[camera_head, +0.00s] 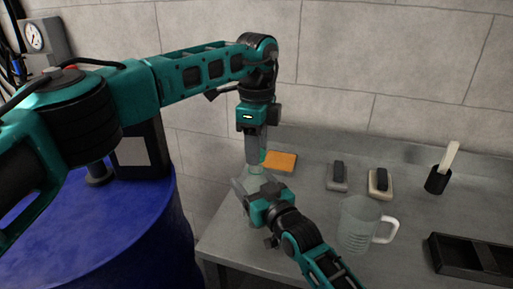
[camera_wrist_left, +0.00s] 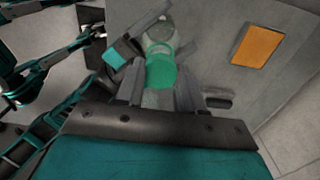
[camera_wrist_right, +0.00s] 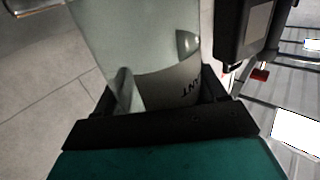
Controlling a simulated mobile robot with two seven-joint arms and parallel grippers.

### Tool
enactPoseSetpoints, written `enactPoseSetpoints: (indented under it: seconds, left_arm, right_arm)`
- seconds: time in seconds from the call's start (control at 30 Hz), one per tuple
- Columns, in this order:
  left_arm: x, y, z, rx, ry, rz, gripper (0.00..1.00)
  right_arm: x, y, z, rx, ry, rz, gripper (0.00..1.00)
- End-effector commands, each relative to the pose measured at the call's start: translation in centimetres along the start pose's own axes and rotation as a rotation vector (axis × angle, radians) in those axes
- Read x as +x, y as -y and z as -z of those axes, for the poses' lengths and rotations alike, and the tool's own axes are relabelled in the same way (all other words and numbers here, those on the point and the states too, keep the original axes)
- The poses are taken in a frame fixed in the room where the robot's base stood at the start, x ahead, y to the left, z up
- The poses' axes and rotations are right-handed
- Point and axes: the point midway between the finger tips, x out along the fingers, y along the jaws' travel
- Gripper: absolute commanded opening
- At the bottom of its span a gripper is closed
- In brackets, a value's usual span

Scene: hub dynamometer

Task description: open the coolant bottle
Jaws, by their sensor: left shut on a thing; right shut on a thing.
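The coolant bottle (camera_head: 255,181) is pale and translucent and looks upright at the back left of the bench, mostly hidden by my grippers in the head view. Its body fills the right wrist view (camera_wrist_right: 140,40), with a grey label partly reading "NT". The green cap (camera_wrist_left: 161,72) shows in the left wrist view between my left fingers. My left gripper (camera_head: 254,160) points down from above and is shut on the cap. My right gripper (camera_head: 250,188) comes in low from the front and is shut on the bottle body. I cannot tell whether the cap is still seated.
An orange cloth or pad (camera_head: 280,161) lies just behind the bottle. A clear jug (camera_head: 355,224) stands to the right. A blue drum (camera_head: 110,235) stands left of the bench.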

Motion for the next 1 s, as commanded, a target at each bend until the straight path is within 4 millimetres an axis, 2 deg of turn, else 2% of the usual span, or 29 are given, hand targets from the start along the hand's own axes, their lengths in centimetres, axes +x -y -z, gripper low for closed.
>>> enactPoseSetpoints:
  seconds: [0.27, 0.53, 0.77, 0.8, 1.0]
  left_arm:
    - [-0.6, 0.0, 0.0, 0.0, 0.0, 0.002, 0.01]
    - [-3.7, 0.1, 0.0, 0.0, 0.0, 0.003, 0.01]
    - [-4.0, 0.0, 0.0, 0.0, 0.0, 0.0, 0.01]
    - [-4.0, 0.0, 0.0, 0.0, 0.0, 0.0, 0.01]
    - [-4.0, 0.0, 0.0, 0.0, 0.0, 0.0, 0.01]
  right_arm:
    - [-0.1, 0.0, -0.3, -0.001, 0.006, -0.001, 0.0]
    - [-0.1, 0.0, -0.3, -0.001, 0.006, -0.001, 0.0]
    - [-0.1, 0.0, -0.3, -0.001, 0.006, -0.001, 0.0]
    - [-0.1, 0.0, -0.3, -0.001, 0.006, -0.001, 0.73]
    - [-0.1, 0.0, -0.3, -0.001, 0.006, 0.0, 0.92]
